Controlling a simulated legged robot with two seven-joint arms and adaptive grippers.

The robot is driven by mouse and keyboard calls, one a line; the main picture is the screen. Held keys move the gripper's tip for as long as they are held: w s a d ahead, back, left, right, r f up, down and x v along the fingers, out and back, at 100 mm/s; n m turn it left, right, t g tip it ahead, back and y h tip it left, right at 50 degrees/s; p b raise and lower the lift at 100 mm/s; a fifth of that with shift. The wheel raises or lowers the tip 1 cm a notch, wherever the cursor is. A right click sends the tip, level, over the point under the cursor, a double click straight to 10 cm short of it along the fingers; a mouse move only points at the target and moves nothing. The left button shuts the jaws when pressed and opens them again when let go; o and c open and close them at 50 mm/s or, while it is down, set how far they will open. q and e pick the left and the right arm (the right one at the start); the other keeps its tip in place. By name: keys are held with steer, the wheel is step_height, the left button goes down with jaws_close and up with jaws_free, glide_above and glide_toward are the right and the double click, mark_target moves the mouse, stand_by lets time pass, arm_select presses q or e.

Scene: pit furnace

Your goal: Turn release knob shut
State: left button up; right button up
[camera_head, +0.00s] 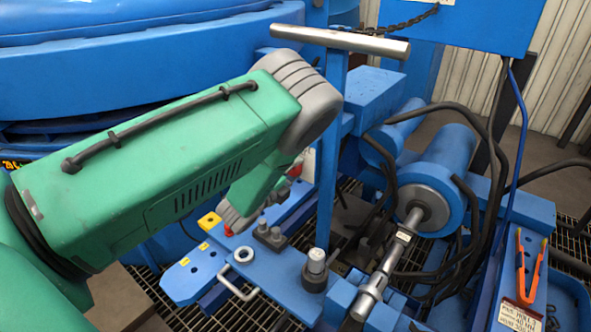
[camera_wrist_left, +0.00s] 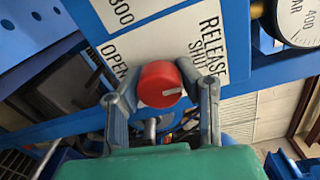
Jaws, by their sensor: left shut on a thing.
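The red release knob (camera_wrist_left: 160,84) sits on a white label plate (camera_wrist_left: 150,40) in the left wrist view. The plate reads OPEN on the left and RELEASE SHUT on the right. The knob's white mark points to the right. My left gripper (camera_wrist_left: 162,90) is shut on the knob, one grey finger on each side of it. In the head view my green left arm reaches in from the left, and its grey wrist end points down over the blue machine. The fingers and the knob cannot be made out clearly there. My right gripper is not in view.
A steel T-bar (camera_head: 340,42) stands upright just right of my arm. A blue cylinder with a steel rod (camera_head: 400,240) and black hoses lie to its right. A pressure gauge (camera_wrist_left: 295,22) is right of the label plate.

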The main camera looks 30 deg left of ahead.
arm_select(q)
steer(key=shift+s+d+f, duration=0.15)
steer(key=shift+s+f, duration=0.05)
steer(key=shift+f, duration=0.2)
jaws_close()
steer(key=o, duration=1.1)
jaws_free()
steer(key=shift+o, duration=0.5)
steer(key=shift+w+r, duration=0.1)
steer(key=shift+r, duration=0.05)
steer(key=s, duration=1.2)
steer(key=shift+a+r, duration=0.15)
steer(key=shift+a, duration=0.25)
